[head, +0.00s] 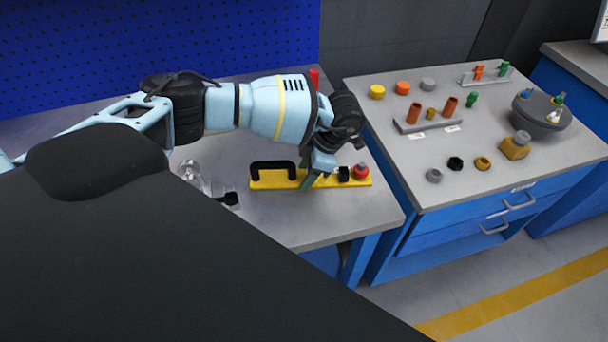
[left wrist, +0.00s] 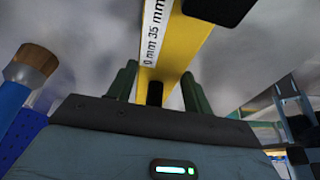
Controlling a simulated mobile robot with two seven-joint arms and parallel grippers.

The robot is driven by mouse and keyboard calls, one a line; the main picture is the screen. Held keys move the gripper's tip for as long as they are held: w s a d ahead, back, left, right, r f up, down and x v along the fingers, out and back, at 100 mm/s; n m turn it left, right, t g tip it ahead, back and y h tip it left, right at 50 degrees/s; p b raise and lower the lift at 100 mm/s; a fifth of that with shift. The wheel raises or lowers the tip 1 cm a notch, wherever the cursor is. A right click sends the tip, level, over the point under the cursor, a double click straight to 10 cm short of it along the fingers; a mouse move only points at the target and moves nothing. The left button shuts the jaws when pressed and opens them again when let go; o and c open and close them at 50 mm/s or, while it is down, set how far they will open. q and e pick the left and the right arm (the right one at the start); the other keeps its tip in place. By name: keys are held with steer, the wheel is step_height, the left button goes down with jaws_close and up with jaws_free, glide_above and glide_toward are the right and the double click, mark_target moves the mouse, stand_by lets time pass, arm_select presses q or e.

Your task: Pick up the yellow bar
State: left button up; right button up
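The yellow bar (head: 262,184) lies on the left grey bench in the head view. It carries a black handle, a black block and a red knob (head: 361,171). My left gripper (head: 313,182) is over the bar, between the handle and the red knob, pointing down. In the left wrist view the bar (left wrist: 178,48) with its white "mm" label runs between the two green fingers (left wrist: 160,82), one on each side. The fingers look apart, and I see no clear grip on the bar. My right gripper is not in view.
Clear glassware (head: 190,172) and a small black part (head: 231,198) stand left of the bar. A red cylinder (head: 314,78) stands behind my wrist. A second bench (head: 400,170) at right holds several coloured parts and a round grey holder (head: 541,118).

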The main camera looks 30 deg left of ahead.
arm_select(q)
steer(key=c, duration=1)
steer(key=shift+o, duration=0.2)
steer(key=shift+w+r, duration=0.1)
steer(key=shift+r, duration=0.05)
steer(key=shift+r, duration=0.25)
step_height(320, 180, up, 3)
steer(key=shift+r, duration=0.1)
steer(key=s+d, duration=0.3)
steer(key=d, duration=0.1)
steer(key=s+d, duration=0.3)
steer(key=d, duration=0.1)
steer(key=s+d+r, duration=0.1)
steer(key=s+d, duration=0.2)
steer(key=d, duration=0.2)
steer(key=shift+s, duration=0.3)
